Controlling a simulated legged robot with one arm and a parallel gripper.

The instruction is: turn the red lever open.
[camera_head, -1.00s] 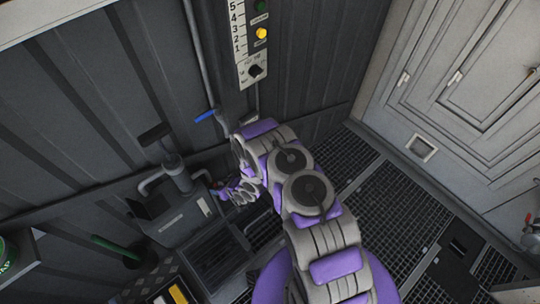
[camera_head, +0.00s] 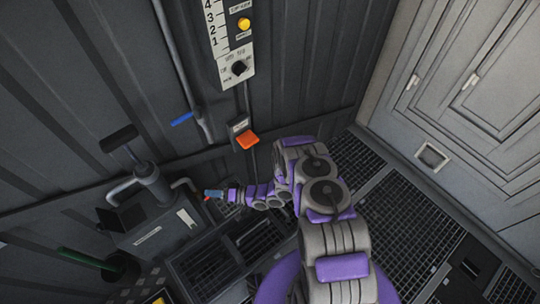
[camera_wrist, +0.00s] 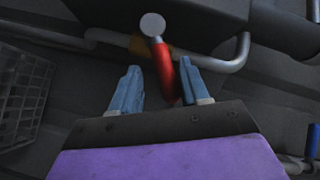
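The red lever (camera_wrist: 163,70) shows in the wrist view, with a round grey end (camera_wrist: 152,25) at its top. My gripper (camera_wrist: 160,72) has two blue fingers spread apart, one on each side of the lever. The lever lies closer to the right finger; I cannot tell whether they touch. In the head view my gripper (camera_head: 212,193) is low, at the right side of the grey pump unit (camera_head: 160,238). There the lever is too small and covered to make out clearly.
A blue handle (camera_head: 181,119) sits by a wall pipe. An orange-fronted box (camera_head: 247,140) and a panel with a yellow button (camera_head: 244,24) are on the wall above my arm. A bent grey pipe (camera_wrist: 235,55) runs close to my fingers. Floor grating (camera_head: 400,210) lies to the right.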

